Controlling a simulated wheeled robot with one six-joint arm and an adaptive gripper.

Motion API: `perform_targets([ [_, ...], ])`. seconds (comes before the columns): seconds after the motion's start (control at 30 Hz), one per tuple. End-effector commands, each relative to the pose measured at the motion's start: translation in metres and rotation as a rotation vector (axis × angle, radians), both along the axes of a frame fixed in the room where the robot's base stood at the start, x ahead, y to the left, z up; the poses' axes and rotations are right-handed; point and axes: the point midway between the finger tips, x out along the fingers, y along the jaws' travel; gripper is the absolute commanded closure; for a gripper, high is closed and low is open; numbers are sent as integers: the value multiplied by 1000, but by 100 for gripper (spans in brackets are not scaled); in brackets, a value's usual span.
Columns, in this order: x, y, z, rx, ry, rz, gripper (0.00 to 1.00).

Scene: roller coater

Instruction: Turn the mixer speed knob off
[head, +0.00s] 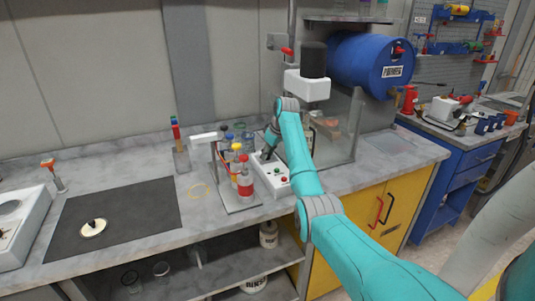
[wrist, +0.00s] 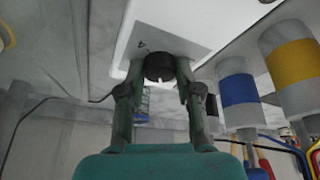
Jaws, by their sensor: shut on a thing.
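The mixer speed knob (wrist: 159,68) is a round black knob with a white pointer mark. It sits on a grey label plate (wrist: 190,47) on the white control box (wrist: 205,22). My gripper (wrist: 160,75) has a finger on each side of the knob and is shut on it in the wrist view. In the head view, my gripper (head: 268,154) reaches down to the far end of the control box (head: 270,176), hiding the knob there. A red and a green button show on the box's near end. The mixer (head: 309,74) has a black motor and white head.
A clear-walled enclosure (head: 340,135) stands to the right, below a blue drum (head: 372,62). A dark mat (head: 135,215) lies farther left on the counter.

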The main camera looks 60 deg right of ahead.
Motion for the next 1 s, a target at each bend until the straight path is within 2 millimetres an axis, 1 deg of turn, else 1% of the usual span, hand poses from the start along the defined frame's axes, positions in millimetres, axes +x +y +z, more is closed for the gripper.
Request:
perform_targets([
  [0.3, 0, -1, 0, 2, 0, 80, 100],
  [0.67, 0, -1, 0, 1, 1, 85, 100],
  [0.7, 0, -1, 0, 1, 1, 85, 63],
  [0.8, 0, -1, 0, 1, 1, 85, 40],
  [1.0, 0, -1, 0, 1, 1, 84, 40],
])
